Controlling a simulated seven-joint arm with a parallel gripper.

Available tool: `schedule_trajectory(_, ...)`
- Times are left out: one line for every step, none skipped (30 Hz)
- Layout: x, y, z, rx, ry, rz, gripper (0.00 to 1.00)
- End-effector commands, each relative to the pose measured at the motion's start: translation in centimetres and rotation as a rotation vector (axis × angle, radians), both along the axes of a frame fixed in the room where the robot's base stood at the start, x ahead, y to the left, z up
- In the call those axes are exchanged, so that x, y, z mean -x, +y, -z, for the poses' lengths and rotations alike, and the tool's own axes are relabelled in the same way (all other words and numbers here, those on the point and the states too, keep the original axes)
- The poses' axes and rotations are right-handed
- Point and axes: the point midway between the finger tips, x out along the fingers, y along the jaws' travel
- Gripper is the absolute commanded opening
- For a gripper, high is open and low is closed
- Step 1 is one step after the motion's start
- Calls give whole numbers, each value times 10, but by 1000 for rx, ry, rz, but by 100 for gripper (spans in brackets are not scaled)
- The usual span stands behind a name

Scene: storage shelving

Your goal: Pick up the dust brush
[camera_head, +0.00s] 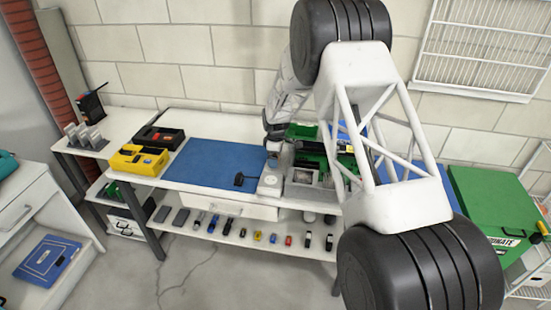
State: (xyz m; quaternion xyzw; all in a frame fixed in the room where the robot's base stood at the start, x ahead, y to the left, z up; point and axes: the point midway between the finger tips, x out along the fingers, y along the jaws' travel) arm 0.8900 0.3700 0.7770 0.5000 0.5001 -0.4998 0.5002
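I cannot pick out the dust brush with certainty. A small dark object (240,180) lies near the front right of the blue mat (208,165), but it is too small to name. My arm reaches down over the workbench, and my gripper (272,158) seems to be at its lower end, by the mat's right edge. It is just right of the dark object and above a whitish block (270,182). Its fingers are too small and unclear to show whether they are open or hold anything.
A yellow bin (137,160) and a black bin (160,137) stand left of the mat. Grey trays (304,180) and green parts lie to its right. Several small items line the lower shelf. A green box (492,210) stands right. My arm hides the bench's right part.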

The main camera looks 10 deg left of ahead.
Motion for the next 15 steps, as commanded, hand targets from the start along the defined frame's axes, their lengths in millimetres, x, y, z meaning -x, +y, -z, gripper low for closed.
schedule_trajectory(0, 0, 0, 0, 0, 0, 100)
schedule_trajectory(0, 0, 0, 0, 0, 0, 100)
schedule_trajectory(0, 0, 0, 0, 0, 0, 97)
schedule_trajectory(0, 0, 0, 0, 0, 0, 92)
schedule_trajectory(0, 0, 0, 0, 0, 0, 88)
schedule_trajectory(0, 0, 0, 0, 0, 0, 82)
schedule_trajectory(0, 0, 0, 0, 0, 0, 77)
schedule_trajectory(0, 0, 0, 0, 0, 0, 72)
schedule_trajectory(0, 0, 0, 0, 0, 0, 66)
schedule_trajectory(0, 0, 0, 0, 0, 0, 62)
schedule_trajectory(0, 0, 0, 0, 0, 0, 57)
schedule_trajectory(0, 0, 0, 0, 0, 0, 51)
schedule_trajectory(0, 0, 0, 0, 0, 0, 46)
schedule_trajectory(0, 0, 0, 0, 0, 0, 46)
schedule_trajectory(0, 0, 0, 0, 0, 0, 46)
